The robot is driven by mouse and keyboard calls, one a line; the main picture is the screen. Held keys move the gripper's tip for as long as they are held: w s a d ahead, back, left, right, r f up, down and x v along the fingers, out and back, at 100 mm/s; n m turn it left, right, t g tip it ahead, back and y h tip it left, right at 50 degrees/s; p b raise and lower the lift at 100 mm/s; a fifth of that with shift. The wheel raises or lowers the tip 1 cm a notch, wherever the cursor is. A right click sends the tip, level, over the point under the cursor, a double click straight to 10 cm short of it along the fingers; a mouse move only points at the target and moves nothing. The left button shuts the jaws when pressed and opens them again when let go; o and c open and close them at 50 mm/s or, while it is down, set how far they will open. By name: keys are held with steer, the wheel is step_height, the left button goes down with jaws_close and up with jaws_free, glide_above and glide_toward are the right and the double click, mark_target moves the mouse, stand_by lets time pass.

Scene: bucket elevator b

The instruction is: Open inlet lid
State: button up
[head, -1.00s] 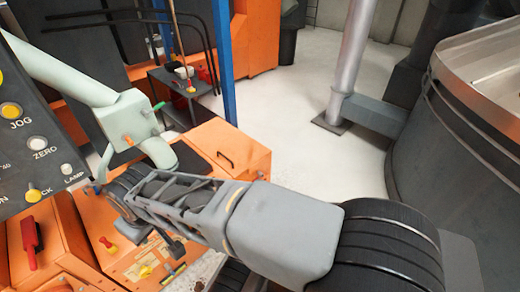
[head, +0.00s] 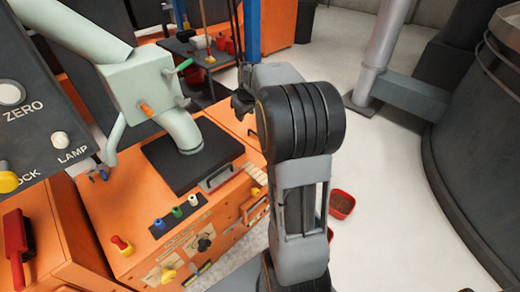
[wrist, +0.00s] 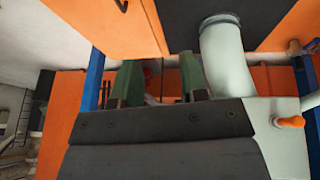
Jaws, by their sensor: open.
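The orange machine (head: 135,215) has an orange top section (head: 233,122) with a small black bar handle (head: 252,134), partly covered by my arm; this looks like the inlet lid, lying flat. In the wrist view the orange panel (wrist: 95,22) and its black handle (wrist: 122,5) are at the upper edge. My gripper (wrist: 160,82) shows two green fingers, spread apart with nothing between them. The fingertips are apart from the handle. In the head view the gripper is mostly hidden behind my arm.
A pale green pipe (head: 182,132) and valve box (head: 140,85) stand left of the lid, also close right of my fingers in the wrist view (wrist: 222,60). A blue post (head: 252,30) rises behind. A red bowl (head: 341,204) sits on the floor. A control panel (head: 40,130) is at left.

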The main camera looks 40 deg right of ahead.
steer(key=w+d+f+b, duration=0.2)
steer(key=d+f+b, duration=0.1)
steer(key=d+f, duration=0.3)
steer(key=w+d+f+b, duration=0.2)
steer(key=w+d+f, duration=0.1)
steer(key=d+f, duration=0.3)
steer(key=shift+n, duration=0.3)
steer(key=b+x, duration=0.1)
steer(key=x, duration=0.7)
steer(key=b+x, duration=0.1)
steer(key=x, duration=0.3)
steer(key=shift+s+d+f+b, duration=0.1)
steer(key=shift+d+f+b, duration=0.1)
steer(key=shift+d+b, duration=0.15)
steer(key=shift+w+f, duration=0.3)
steer(key=shift+f, duration=0.3)
steer(key=shift+c, duration=0.3)
jaws_close()
